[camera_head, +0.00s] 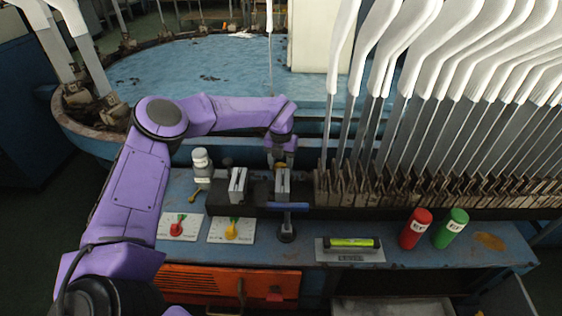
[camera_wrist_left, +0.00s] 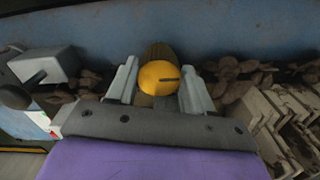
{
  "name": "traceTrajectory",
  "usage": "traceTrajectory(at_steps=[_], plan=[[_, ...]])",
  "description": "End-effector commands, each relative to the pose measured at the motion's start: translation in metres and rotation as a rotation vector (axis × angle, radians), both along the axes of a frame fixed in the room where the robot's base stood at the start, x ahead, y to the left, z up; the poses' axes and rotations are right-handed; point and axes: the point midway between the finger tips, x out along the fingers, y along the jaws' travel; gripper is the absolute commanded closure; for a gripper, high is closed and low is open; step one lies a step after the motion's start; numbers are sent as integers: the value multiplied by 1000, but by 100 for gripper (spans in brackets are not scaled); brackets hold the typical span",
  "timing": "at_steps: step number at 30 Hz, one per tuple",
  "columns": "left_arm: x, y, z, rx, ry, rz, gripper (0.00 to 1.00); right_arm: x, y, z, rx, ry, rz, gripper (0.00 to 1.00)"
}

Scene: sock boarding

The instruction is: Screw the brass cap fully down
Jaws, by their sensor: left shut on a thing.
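The brass cap (camera_wrist_left: 158,77) is a rounded yellow piece with a dark slot, seen close up in the wrist view. It sits between the two pale fingers of my left gripper (camera_wrist_left: 160,86), which is shut on it. In the head view my left gripper (camera_head: 281,160) reaches down at the back of the bench, behind the grey block with the blue handle. A small bit of the cap (camera_head: 280,166) shows there. The thread below the cap is hidden, so I cannot tell how far down it is. My right gripper is not in view.
A grey block with a blue handle (camera_head: 288,207) stands just in front. A white-topped bottle (camera_head: 201,160) is to the left. Two dial plates, a level (camera_head: 350,243), and red (camera_head: 415,228) and green (camera_head: 450,228) cylinders line the bench. White sock forms (camera_head: 400,40) crowd the right.

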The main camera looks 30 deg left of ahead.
Motion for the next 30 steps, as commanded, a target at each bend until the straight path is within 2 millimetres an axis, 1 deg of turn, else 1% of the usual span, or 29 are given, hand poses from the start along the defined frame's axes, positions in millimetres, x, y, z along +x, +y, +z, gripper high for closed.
traceTrajectory(at_steps=[16, 17, 18, 19, 26, 28, 30], plan=[[1, 0, 1, 1, -3, -24, 79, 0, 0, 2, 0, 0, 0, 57], [1, 0, 1, 1, -3, -24, 39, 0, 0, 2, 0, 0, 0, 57], [1, 0, 1, 1, -3, -24, 26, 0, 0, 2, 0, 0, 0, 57], [1, 0, 1, 1, -3, -24, 23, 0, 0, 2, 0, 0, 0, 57], [0, 0, 0, 1, -2, -22, 23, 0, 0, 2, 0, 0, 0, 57], [0, 0, 4, 1, -2, -21, 23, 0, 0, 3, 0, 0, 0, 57], [1, 0, 13, 0, -3, -21, 23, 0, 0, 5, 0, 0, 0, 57]])
